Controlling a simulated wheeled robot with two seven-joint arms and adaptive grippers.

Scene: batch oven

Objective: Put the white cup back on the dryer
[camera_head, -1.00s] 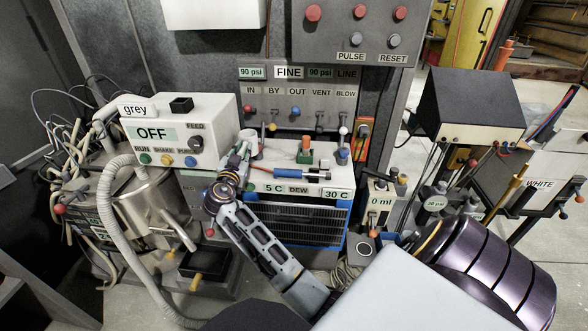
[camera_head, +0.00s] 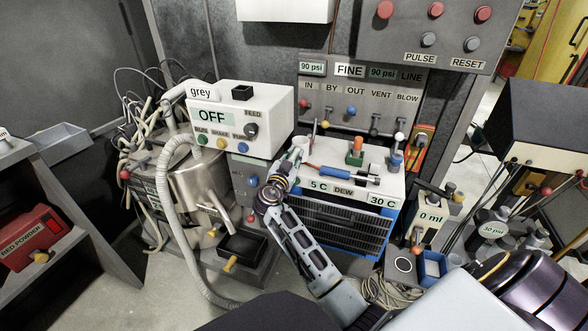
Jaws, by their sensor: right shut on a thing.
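The dryer (camera_head: 338,189) is the white-topped box with a dark slatted front and the labels "5 C", "DEW" and "30 C". The white cup (camera_head: 301,143) shows at the back left corner of the dryer's top. My right gripper (camera_head: 294,158) is shut on the cup, at the dryer's left edge. The fingers and wrist hide part of the cup, and I cannot tell whether its base touches the dryer top. My left gripper is not in view.
A blue-handled tool (camera_head: 330,173), a green block with an orange knob (camera_head: 356,151) and a blue fitting (camera_head: 396,160) occupy the dryer top. The white "OFF" control box (camera_head: 240,118) stands close on the left. A valve panel (camera_head: 360,95) is behind.

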